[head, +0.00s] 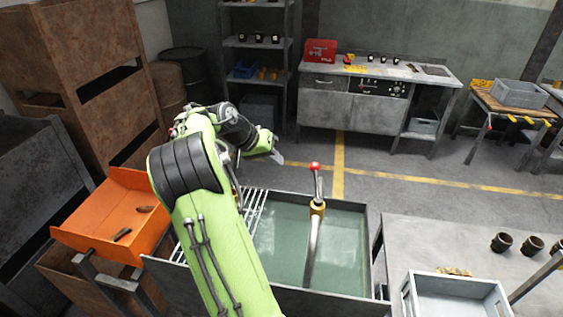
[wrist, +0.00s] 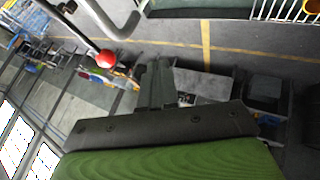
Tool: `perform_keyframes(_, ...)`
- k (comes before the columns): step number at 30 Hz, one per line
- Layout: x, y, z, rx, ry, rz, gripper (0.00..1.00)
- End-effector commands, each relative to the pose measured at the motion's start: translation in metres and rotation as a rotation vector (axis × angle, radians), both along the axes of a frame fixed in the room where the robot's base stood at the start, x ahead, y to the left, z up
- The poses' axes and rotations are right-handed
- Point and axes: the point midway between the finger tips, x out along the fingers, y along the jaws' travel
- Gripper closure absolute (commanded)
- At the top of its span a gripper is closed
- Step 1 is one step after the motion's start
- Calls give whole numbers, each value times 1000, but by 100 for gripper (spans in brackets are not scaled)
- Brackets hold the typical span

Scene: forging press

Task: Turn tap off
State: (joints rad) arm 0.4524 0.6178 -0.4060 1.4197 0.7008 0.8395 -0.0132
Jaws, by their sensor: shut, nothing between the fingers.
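The tap stands over a water-filled tank. It has a grey curved pipe (head: 312,252), a brass valve body (head: 317,208) and a lever (head: 319,185) standing upright with a red ball knob (head: 315,166) at its top. My gripper (head: 277,158) is to the left of the knob in the head view, apart from it, shut and empty. In the wrist view my gripper's closed fingers (wrist: 158,80) point away from the camera, and the red knob (wrist: 105,59) shows to their left. No contact with the tap shows.
The tank (head: 360,207) has a slatted rack (head: 254,212) at its left. An orange tray (head: 120,205) stands further left. A grey table (head: 440,235) with a pale tray (head: 412,300) and several dark cups is at the right. Open floor lies behind the tank.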

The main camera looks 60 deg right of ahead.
Motion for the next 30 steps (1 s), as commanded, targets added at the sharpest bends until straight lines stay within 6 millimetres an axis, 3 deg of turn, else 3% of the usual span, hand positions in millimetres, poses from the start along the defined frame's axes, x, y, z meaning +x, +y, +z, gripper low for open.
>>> perform_keyframes(3,9,13,25,-6,-4,-4,100)
perform_keyframes(10,24,33,54,-4,-2,-5,100)
perform_keyframes(30,25,36,56,-3,-1,-6,100)
